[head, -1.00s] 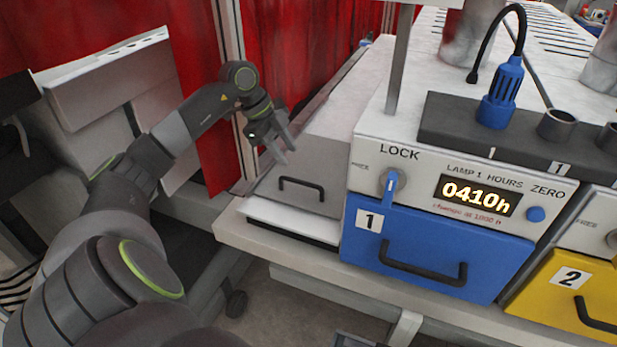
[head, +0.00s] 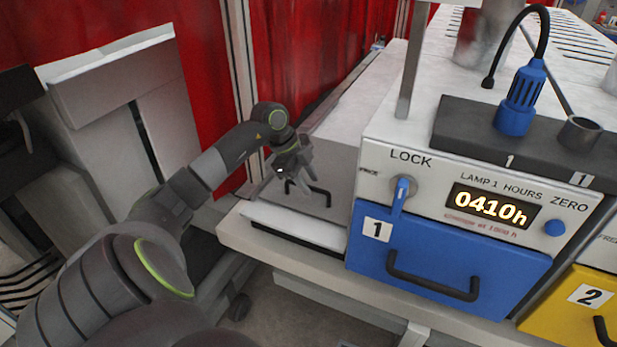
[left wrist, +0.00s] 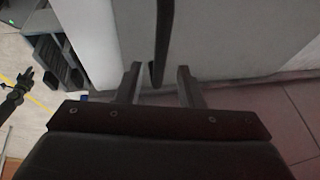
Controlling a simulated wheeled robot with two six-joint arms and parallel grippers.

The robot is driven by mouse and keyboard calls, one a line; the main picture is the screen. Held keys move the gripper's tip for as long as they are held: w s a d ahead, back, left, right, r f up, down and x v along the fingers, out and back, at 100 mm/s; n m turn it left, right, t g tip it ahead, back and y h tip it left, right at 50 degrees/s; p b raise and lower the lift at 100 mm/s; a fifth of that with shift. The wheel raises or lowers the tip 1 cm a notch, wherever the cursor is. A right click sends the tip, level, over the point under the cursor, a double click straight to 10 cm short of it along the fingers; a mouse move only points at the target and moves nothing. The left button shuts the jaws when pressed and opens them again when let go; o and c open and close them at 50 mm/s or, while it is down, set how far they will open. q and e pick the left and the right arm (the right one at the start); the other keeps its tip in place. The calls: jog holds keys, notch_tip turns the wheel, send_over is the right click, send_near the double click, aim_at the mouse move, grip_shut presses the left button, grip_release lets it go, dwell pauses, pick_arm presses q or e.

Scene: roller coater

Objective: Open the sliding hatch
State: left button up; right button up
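The hatch (head: 338,160) is a grey-white cover to the left of the blue lamp drawer, with a black bar handle (head: 322,192) on its front. In the left wrist view, a pale panel (left wrist: 215,40) fills the top, and the dark handle (left wrist: 160,45) runs down toward the gap between my fingers. My left gripper (head: 308,188) is at the handle's left part in the head view. Its two fingers (left wrist: 160,86) are apart, with the handle's end between or just beyond them; contact cannot be told.
The blue drawer (head: 440,255) marked 1, with a LOCK knob (head: 403,190) and lamp display (head: 487,206), stands right of the hatch. A yellow drawer (head: 565,310) is farther right. A white ledge (head: 295,225) lies below the hatch. A red curtain (head: 330,50) hangs behind.

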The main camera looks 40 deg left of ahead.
pick_arm(q)
jog(key=shift+d+f, duration=0.1)
jog(key=shift+f, duration=0.15)
grip_shut()
jog(key=shift+w, duration=0.1)
